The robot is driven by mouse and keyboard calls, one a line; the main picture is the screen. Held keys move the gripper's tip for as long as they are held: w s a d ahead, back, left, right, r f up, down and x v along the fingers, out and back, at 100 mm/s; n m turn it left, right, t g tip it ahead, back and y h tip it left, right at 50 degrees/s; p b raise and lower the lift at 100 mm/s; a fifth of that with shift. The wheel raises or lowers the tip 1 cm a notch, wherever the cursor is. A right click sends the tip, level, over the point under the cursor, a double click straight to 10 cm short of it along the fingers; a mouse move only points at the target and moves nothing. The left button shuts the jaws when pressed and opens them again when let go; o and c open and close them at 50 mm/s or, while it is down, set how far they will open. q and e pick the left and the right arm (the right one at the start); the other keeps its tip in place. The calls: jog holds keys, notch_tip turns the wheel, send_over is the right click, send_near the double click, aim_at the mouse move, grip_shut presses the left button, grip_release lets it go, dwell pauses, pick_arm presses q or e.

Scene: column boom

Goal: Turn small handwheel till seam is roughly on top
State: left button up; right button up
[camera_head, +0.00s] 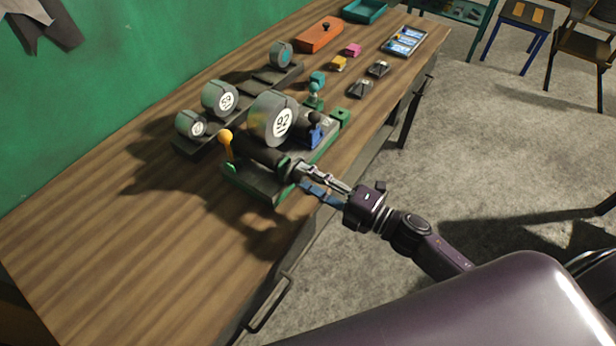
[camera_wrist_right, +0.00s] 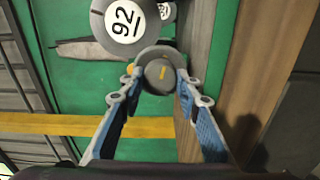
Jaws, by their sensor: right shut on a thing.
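The small handwheel (camera_wrist_right: 157,75) is a dark grey round knob with a short yellow mark on its face. In the right wrist view the mark runs nearly upright. My right gripper (camera_wrist_right: 160,88) has its fingers on both sides of the knob, shut on it. In the head view the gripper (camera_head: 315,180) reaches the knob at the front end of the bench fixture (camera_head: 262,184). The fingers partly hide the knob there. A large grey drum labelled 92 (camera_head: 273,118) stands on the fixture behind it. I cannot make out a seam clearly. My left gripper is not in view.
An orange-knobbed lever (camera_head: 227,146) rises left of the fixture. Smaller drums (camera_head: 219,98) stand behind on a dark base. Small coloured blocks and an orange box (camera_head: 319,35) lie farther back. The wooden bench top (camera_head: 130,250) is clear at the near left.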

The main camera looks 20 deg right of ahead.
jog(key=o, duration=1.1)
jog(key=shift+d, duration=0.1)
jog(key=v, duration=1.2)
jog(key=shift+f, duration=0.1)
